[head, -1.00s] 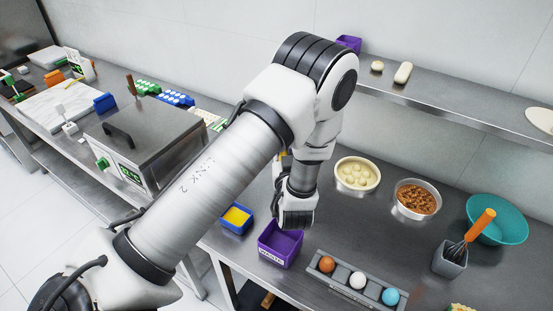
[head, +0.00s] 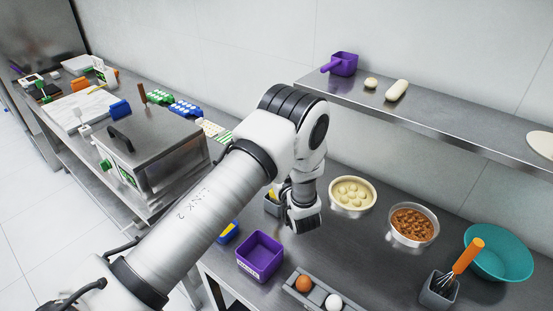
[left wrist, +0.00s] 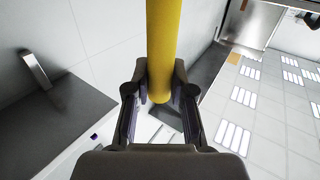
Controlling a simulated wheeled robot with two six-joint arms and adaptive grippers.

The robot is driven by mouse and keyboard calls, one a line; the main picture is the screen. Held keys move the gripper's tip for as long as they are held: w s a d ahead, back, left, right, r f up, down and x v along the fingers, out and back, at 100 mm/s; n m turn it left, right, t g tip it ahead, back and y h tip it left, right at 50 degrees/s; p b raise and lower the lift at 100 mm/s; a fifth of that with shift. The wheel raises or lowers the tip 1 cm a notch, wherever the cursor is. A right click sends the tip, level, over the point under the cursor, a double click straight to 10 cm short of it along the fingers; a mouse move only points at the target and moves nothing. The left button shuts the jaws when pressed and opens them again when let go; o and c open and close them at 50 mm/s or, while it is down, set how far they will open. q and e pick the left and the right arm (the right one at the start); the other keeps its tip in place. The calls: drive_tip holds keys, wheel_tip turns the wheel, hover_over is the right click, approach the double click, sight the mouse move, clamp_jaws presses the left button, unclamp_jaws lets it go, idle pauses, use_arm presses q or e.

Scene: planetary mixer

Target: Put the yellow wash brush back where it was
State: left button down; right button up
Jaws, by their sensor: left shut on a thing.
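My left gripper (head: 303,222) hangs over the back worktop, behind and to the right of the purple waste bin. In the left wrist view, the yellow handle of the wash brush (left wrist: 162,45) stands between the fingers of my left gripper (left wrist: 160,98), which is shut on it. My right gripper is in neither view.
The purple bin (head: 260,271) and an egg tray (head: 318,290) are in front of the gripper. A bowl of dough balls (head: 353,208), a bowl of brown pieces (head: 413,242), a whisk cup (head: 437,293) and a teal bowl (head: 500,266) stand right. A shelf (head: 440,120) runs behind.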

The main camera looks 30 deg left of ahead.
use_arm(q)
drive_tip(key=shift+s+a+f, duration=0.25)
drive_tip(key=shift+a+f, duration=0.1)
drive_tip(key=shift+f, duration=0.15)
drive_tip(key=shift+w+d, duration=0.1)
drive_tip(key=shift+d, duration=0.15)
drive_tip(key=shift+f+b, duration=0.3)
drive_tip(key=shift+b, duration=0.05)
drive_tip(key=shift+f+b, duration=0.3)
drive_tip(key=shift+f, duration=0.05)
drive_tip(key=c, duration=0.9)
unclamp_jaws()
drive_tip(key=shift+r, duration=0.1)
